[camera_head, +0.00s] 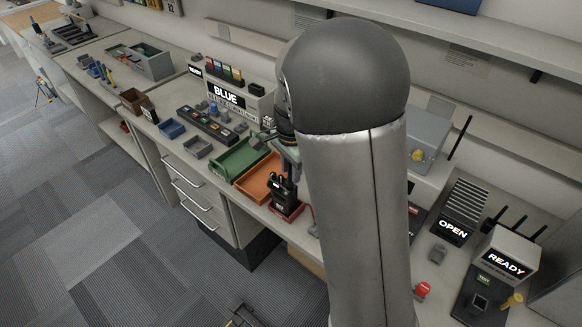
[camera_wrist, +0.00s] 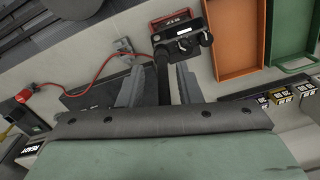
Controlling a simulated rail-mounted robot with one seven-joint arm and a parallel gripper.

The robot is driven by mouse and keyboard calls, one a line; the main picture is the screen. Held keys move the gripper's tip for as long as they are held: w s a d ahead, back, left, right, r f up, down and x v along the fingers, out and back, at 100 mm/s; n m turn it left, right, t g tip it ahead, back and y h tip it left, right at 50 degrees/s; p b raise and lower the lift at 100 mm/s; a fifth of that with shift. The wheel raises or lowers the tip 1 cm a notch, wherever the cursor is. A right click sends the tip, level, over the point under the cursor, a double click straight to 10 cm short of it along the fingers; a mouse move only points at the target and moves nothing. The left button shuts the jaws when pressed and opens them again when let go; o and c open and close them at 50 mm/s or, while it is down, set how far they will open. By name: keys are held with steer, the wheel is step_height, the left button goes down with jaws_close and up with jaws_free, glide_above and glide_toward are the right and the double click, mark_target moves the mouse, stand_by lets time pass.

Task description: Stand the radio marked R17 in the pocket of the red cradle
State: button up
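A black radio (camera_head: 284,190) stands upright at the red cradle (camera_head: 296,214). Its base appears to be within the red rim, but I cannot tell how deeply it sits. Its number is too small to read. In the wrist view the radio (camera_wrist: 181,38) is seen from above, with its antenna pointing towards me and the red cradle (camera_wrist: 157,22) behind it. My gripper (camera_wrist: 158,72) is above the radio. Its two fingers are apart on either side of the antenna, with gaps visible. My arm hides part of the bench in the head view.
An orange tray (camera_head: 245,192) and a green tray (camera_head: 222,172) lie beside the cradle. A red cable (camera_wrist: 92,75) runs over the bench near a dark pad (camera_wrist: 85,98). Boxes marked OPEN (camera_head: 453,229) and READY (camera_head: 507,262) stand at the right.

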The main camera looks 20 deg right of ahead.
step_height(320, 180, up, 18)
steer(key=f+b, duration=0.1)
steer(key=b, duration=0.2)
steer(key=s+f+n, duration=0.7)
steer(key=s, duration=0.4)
steer(key=s+f+n, duration=0.7)
steer(key=s, duration=0.5)
steer(key=shift+s+a+f, duration=0.2)
steer(key=shift+s+a, duration=0.05)
steer(key=shift+a, duration=0.2)
steer(key=o, duration=1.5)
steer(key=shift+c, duration=0.2)
